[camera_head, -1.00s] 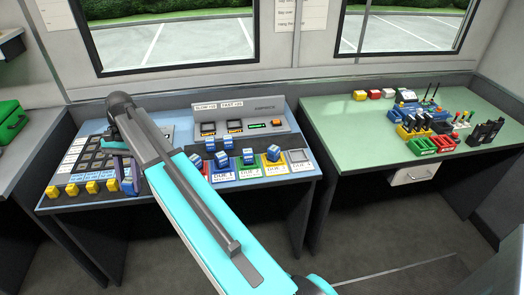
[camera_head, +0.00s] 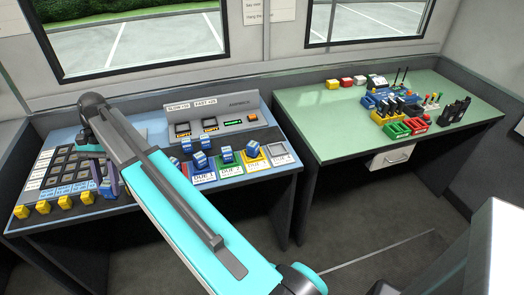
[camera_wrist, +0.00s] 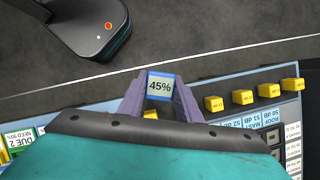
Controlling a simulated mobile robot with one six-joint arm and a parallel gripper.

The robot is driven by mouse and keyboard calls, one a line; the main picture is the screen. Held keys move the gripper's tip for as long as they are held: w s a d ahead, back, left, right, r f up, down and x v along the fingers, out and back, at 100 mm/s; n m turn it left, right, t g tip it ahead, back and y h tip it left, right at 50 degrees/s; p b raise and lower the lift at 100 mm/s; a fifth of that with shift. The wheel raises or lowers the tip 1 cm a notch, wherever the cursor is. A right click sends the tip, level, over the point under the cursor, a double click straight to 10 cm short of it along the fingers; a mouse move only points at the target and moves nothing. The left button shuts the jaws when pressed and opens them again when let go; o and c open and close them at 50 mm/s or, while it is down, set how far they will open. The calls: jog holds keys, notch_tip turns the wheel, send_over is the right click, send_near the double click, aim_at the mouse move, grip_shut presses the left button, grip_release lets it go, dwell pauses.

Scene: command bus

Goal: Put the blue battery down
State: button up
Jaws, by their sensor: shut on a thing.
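My gripper (camera_head: 108,178) is shut on a blue battery (camera_head: 107,190) near the front edge of the blue desk (camera_head: 130,215). In the wrist view the battery (camera_wrist: 159,86) sits between the two purple fingers of my gripper (camera_wrist: 159,100), its pale 45% label facing the camera. Behind it there is grey floor and the desk's front edge. I cannot tell whether the battery touches anything below. Several other blue batteries, such as one (camera_head: 201,160), stand at the desk's middle and right, some on coloured pads marked DUE.
Yellow blocks (camera_head: 66,202) line the desk's front left, beside a panel of dark slots (camera_head: 70,165). A grey console (camera_head: 222,122) stands at the back. A green table (camera_head: 320,130) to the right holds radios and coloured trays, with bare surface at its left.

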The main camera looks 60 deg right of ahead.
jog(key=s+d+f+m+t+b, duration=0.1)
jog(key=s+d+m, duration=0.25)
jog(key=d, duration=0.45)
jog(key=s+d+m+t+b, duration=0.1)
jog(key=s+d+m+t, duration=0.2)
jog(key=d, duration=0.5)
jog(key=s+d+f+m+b, duration=0.1)
jog(key=s+d+m, duration=0.35)
jog(key=d, duration=0.35)
jog(key=s+d+m+t+h+b, duration=0.2)
jog(key=s+d+m+t+h, duration=0.1)
jog(key=s+d+m, duration=0.9)
jog(key=s+d, duration=0.4)
jog(key=shift+d+f, duration=0.2)
jog(key=shift+f, duration=0.2)
jog(key=shift+d+r+p, duration=0.1)
jog(key=shift+d+p, duration=0.05)
jog(key=shift+p, duration=0.25)
jog(key=d+p, duration=0.1)
jog(key=p, duration=0.3)
jog(key=shift+d, duration=0.25)
jog(key=p, duration=0.3)
jog(key=shift+d, duration=0.4)
